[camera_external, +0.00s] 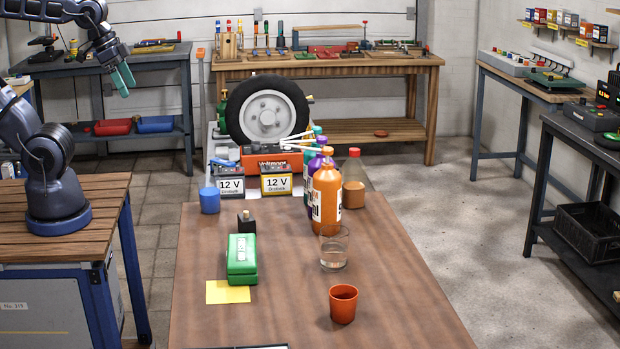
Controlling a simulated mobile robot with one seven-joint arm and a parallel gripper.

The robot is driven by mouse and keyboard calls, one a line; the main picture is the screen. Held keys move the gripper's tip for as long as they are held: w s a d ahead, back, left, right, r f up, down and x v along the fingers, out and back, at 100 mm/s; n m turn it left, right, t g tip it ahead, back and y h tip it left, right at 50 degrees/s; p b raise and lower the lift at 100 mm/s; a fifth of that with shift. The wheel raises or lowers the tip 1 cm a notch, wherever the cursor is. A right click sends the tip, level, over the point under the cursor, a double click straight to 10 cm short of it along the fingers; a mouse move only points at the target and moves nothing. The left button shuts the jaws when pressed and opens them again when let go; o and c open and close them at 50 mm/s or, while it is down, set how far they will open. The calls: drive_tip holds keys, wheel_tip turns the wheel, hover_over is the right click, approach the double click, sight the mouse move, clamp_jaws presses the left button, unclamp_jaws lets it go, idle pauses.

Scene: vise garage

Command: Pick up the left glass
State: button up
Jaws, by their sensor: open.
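One clear glass (334,249) stands upright on the brown table, just in front of the orange bottle. I see no second clear glass. An orange-red cup (343,304) stands nearer the front, and a blue cup (209,200) stands at the table's far left edge. My gripper (123,78) is at the upper left, high above the floor and left of the table, far from the glass. Its teal fingers are apart with nothing between them.
A green box (242,260) sits beside a yellow note (228,292) on the brown table (400,310). A large orange bottle (327,200) stands close behind the glass. Batteries (277,182) and a wheel (268,112) stand farther back. The table's right front is clear.

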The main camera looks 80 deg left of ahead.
drive_tip(key=shift+c, duration=0.6)
drive_tip(key=w+d+f+n+g+h, duration=0.1)
drive_tip(key=w+d+f+n+h, duration=0.3)
drive_tip(key=w, duration=0.5)
drive_tip(key=w+d+f+n+g+h, duration=0.1)
drive_tip(key=w+d+f+n+h, duration=0.2)
drive_tip(key=w+d, duration=0.45)
drive_tip(key=w+d+f+n+g+h, duration=0.1)
drive_tip(key=w+d+f+n+h, duration=0.3)
drive_tip(key=w, duration=0.5)
drive_tip(key=n+t, duration=0.6)
drive_tip(key=n, duration=0.8)
approach(342, 259)
drive_tip(key=shift+w+d+f, duration=0.15)
drive_tip(key=shift+w+f, duration=0.45)
drive_tip(key=shift+w, duration=0.05)
drive_tip(key=shift+x, duration=2.75)
drive_tip(key=shift+s+d+r, duration=0.15)
drive_tip(key=c, duration=1.3)
